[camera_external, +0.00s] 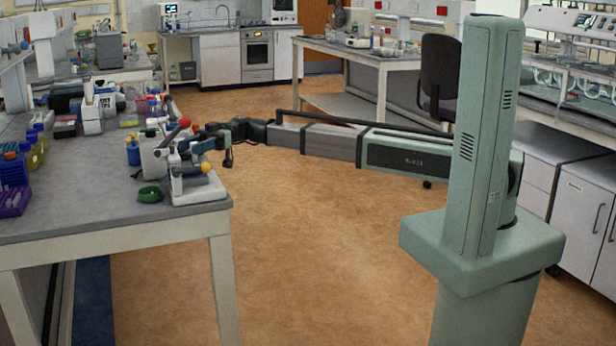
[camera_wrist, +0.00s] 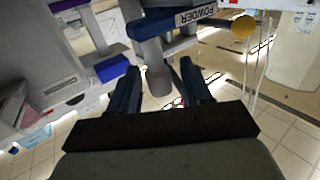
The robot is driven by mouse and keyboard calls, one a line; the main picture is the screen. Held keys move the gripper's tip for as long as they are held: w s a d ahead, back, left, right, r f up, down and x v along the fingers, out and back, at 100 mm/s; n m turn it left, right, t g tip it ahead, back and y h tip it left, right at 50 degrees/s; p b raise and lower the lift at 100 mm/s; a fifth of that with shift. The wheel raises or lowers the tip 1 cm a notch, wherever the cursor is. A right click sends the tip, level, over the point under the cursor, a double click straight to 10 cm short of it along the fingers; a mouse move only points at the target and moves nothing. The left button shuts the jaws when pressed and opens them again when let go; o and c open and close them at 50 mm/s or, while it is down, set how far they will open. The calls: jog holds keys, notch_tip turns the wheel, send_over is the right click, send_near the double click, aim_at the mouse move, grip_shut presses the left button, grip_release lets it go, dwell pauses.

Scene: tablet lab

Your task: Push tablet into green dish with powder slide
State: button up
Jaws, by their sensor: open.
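The green dish (camera_external: 150,194) sits on the near bench, at the left of a white apparatus (camera_external: 205,190) with a yellow ball (camera_external: 206,168) and a red ball (camera_external: 185,121). My gripper (camera_external: 212,141) is beside the apparatus, above the bench's right edge. In the wrist view its fingers (camera_wrist: 160,85) are apart, with a grey post-like part (camera_wrist: 158,78) showing between them; contact cannot be told. I cannot make out a tablet.
The bench (camera_external: 90,225) holds a white bottle (camera_external: 153,155) behind the dish, and purple (camera_external: 14,202) and yellow (camera_external: 36,152) racks at left. Other equipment stands farther back. Bare bench top lies left of the dish, and open floor lies right of the bench.

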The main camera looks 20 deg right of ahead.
grip_shut()
dwell(0.4)
